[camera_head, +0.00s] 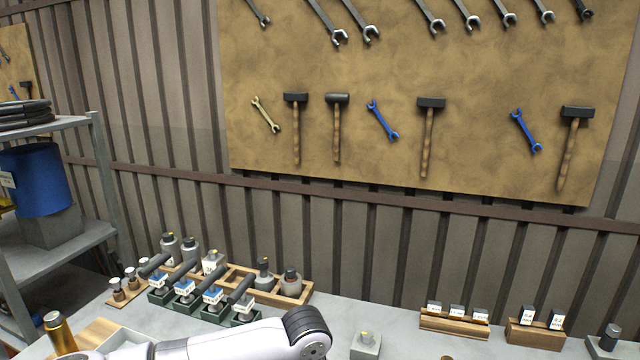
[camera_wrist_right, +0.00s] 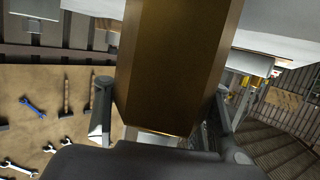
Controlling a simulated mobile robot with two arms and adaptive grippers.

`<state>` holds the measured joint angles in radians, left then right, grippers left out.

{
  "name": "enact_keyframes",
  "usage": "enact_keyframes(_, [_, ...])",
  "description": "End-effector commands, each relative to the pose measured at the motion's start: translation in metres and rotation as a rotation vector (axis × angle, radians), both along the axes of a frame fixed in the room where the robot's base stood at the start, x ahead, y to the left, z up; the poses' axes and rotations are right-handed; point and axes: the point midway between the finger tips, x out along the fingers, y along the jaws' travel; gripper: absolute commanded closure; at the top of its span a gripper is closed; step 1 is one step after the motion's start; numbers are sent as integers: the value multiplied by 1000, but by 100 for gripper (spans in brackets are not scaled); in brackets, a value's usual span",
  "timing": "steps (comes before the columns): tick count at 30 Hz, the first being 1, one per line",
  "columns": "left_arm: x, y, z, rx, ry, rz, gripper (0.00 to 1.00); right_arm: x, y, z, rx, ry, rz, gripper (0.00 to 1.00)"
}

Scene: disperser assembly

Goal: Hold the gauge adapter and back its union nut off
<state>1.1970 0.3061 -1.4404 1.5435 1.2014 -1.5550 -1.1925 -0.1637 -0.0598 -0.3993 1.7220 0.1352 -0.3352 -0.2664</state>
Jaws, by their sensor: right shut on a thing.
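My right gripper (camera_wrist_right: 165,125) shows in the right wrist view, its dark fingers on either side of a large brass-coloured, faceted part (camera_wrist_right: 180,65). It is shut on this part, which fills the middle of that view close to the camera. I cannot tell whether this is the union nut or the body of the gauge adapter; its far end is cut off by the frame. In the head view a brass-coloured cylinder (camera_head: 62,337) stands at the bottom left edge, partly cut off. My left gripper is not in view.
Several black-handled valve-like parts sit in green holders (camera_head: 204,312) on the grey bench, before a wooden rack (camera_head: 293,290) of bottles. Wooden label blocks (camera_head: 535,336) and a small grey block (camera_head: 366,346) stand to the right. A tool board (camera_head: 400,150) hangs behind. My pale arm link crosses the front.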

Motion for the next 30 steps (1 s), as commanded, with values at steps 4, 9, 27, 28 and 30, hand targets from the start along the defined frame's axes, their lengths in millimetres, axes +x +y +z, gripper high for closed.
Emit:
enact_keyframes(4, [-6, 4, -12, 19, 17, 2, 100, -1, 1, 0, -1, -6, 2, 100])
enact_keyframes(9, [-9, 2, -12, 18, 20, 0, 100, 0, 1, 0, 1, -5, 2, 100])
enact_keyframes(27, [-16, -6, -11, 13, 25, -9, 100, 1, 1, 1, 1, -5, 0, 100])
enact_keyframes(28, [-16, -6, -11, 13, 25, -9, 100, 1, 1, 1, 1, -5, 0, 100])
enact_keyframes(30, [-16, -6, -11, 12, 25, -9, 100, 1, 1, 1, 1, -5, 0, 100])
